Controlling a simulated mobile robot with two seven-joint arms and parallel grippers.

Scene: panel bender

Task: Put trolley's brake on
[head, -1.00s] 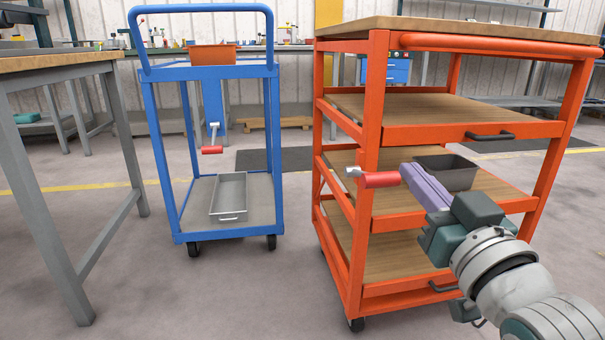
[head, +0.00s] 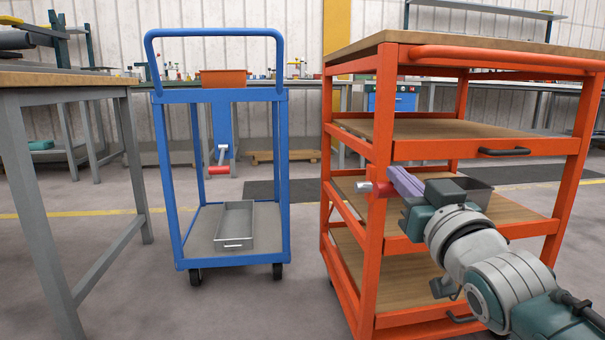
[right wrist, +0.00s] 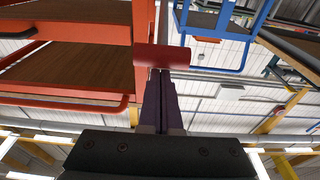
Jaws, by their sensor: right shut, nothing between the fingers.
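The orange trolley (head: 452,145) stands at the right. A lever with a red handle (head: 379,188) and a short grey arm sits by its front left post. My right gripper (head: 391,181) is shut and empty, with its purple fingertips at the handle's right end in the head view. In the right wrist view the red handle (right wrist: 162,57) lies across the fingertips (right wrist: 161,73); whether they touch cannot be told. The blue trolley (head: 283,160) stands farther back with its own red-handled lever (head: 219,169), which hangs low, apart from my gripper. My left gripper is out of view.
A workbench (head: 60,79) with grey legs stands at the left. A grey tray (head: 233,224) lies on the blue trolley's lower shelf and an orange bin (head: 223,77) on its top. A dark bin (head: 468,187) is on the orange trolley's middle shelf. Floor between the trolleys is clear.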

